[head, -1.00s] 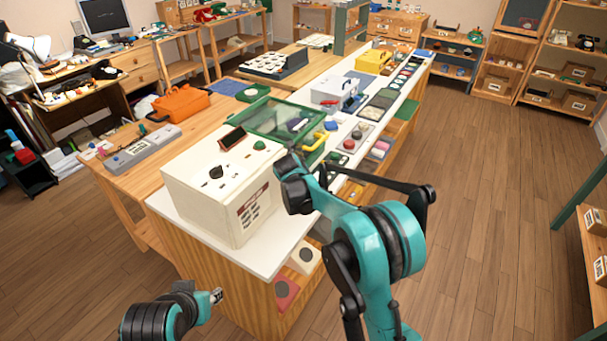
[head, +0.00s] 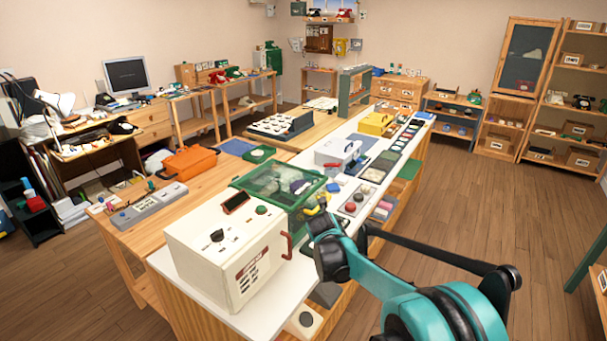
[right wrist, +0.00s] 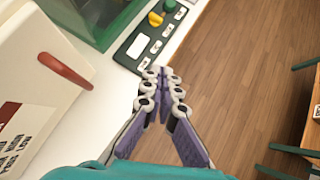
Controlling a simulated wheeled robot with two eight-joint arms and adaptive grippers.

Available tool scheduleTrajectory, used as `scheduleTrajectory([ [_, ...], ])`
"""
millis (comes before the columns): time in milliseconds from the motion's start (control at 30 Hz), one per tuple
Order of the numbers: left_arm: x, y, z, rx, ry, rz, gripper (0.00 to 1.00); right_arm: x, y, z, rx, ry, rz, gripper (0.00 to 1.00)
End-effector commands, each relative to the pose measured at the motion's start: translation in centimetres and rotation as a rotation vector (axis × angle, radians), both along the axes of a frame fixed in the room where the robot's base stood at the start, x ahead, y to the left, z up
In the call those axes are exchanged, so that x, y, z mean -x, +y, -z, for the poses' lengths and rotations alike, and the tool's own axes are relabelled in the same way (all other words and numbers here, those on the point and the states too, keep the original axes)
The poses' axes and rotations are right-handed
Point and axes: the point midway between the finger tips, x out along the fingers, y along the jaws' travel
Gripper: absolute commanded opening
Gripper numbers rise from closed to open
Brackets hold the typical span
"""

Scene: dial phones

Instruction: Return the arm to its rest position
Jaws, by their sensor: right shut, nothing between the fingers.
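My right arm (head: 400,290) reaches in from the lower right in the head view, beside the white-topped counter. Its dark wrist (head: 330,250) is near the counter's right edge, and the fingers cannot be made out there. In the right wrist view my right gripper (right wrist: 161,75) is shut and empty. Its fingertips meet over the counter's edge, just below a dark green control panel (right wrist: 152,40) with a yellow knob; whether they touch it I cannot tell. My left gripper is out of the picture.
A cream box (head: 215,262) with a red handle stands on the counter (head: 205,298), in front of a green glass-sided case (head: 262,185). The red handle (right wrist: 62,70) is left of my right gripper. Wooden floor (head: 470,200) lies open to the right.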

Motion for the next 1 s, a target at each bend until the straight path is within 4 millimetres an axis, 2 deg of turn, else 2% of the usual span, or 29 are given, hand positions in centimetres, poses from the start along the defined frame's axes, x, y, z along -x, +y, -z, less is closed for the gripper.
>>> scheduleTrajectory([
  [67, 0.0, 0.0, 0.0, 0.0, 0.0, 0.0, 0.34, 1.0, -0.4, -0.7, -0.049, -0.007, 0.048, 0.0],
  [167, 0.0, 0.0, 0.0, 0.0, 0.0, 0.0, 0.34, 3.6, -1.3, -2.3, -0.195, -0.026, 0.191, 0.0],
  [333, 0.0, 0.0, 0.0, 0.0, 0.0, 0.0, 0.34, 11.2, -3.3, -5.4, -0.582, -0.072, 0.586, 0.0],
  [500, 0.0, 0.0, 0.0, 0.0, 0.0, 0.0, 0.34, 19.5, -4.7, -6.6, -0.982, -0.117, 1.022, 0.0],
  [667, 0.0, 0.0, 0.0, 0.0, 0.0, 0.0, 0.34, 27.2, -5.4, -6.0, -1.337, -0.157, 1.45, 0.0],
  [800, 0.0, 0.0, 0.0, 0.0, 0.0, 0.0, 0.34, 32.9, -5.6, -4.3, -1.609, -0.189, 1.806, 0.0],
  [900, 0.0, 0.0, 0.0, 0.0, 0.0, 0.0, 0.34, 35.8, -5.5, -3.0, -1.749, -0.206, 2.009, 0.0],
  [1000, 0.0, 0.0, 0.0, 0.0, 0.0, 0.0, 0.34, 37.6, -5.4, -2.0, -1.841, -0.218, 2.149, 0.0],
])
